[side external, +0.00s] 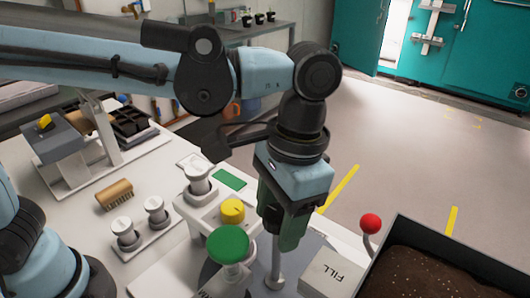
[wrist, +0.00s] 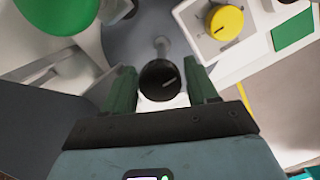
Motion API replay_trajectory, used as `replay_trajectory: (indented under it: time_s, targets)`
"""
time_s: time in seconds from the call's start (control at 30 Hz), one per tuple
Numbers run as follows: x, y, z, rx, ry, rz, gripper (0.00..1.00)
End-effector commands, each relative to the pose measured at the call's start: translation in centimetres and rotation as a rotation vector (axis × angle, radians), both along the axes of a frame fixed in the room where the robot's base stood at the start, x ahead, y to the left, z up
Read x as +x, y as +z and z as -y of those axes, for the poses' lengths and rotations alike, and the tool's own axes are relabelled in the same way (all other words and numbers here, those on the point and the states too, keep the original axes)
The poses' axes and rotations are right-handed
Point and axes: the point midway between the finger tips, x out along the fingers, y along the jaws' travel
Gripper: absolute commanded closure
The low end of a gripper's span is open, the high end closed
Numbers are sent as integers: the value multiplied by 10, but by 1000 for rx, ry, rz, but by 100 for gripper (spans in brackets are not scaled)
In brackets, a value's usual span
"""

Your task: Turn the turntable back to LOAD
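A black round knob (wrist: 158,80) with a pale line on top stands on a metal stem, at the edge of the grey turntable disc (wrist: 135,42) in the wrist view. My gripper (wrist: 162,78) points down with its two green fingers on either side of the knob. The fingers are apart; a thin gap shows on the knob's right, and contact on the left is unclear. In the side view my gripper (side external: 284,228) hides the knob; the metal post (side external: 275,268) shows below it. A white block (side external: 334,275) reads FILL. No LOAD label is legible.
A green round top (side external: 228,244) stands close left of my gripper. A yellow dial (side external: 233,211) and green panel (side external: 229,179) are behind it. A red ball lever (side external: 371,223) and a dark soil bin (side external: 440,275) are at right. A brush (side external: 114,195) lies left.

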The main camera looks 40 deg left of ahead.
Motion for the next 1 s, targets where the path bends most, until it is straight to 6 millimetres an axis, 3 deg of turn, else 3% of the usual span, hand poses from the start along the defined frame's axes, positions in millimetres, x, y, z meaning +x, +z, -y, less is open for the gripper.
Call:
replay_trajectory:
  time_s: [0.03,0.2,0.37,0.7,1.0]
  targets:
    - [0,0,0,0,0,0,51]
    - [0,0,0,0,0,0,72]
    - [0,0,0,-1,-55,1,72]
    - [0,0,0,0,-474,1,72]
    - [1,1,0,-1,-527,2,72]
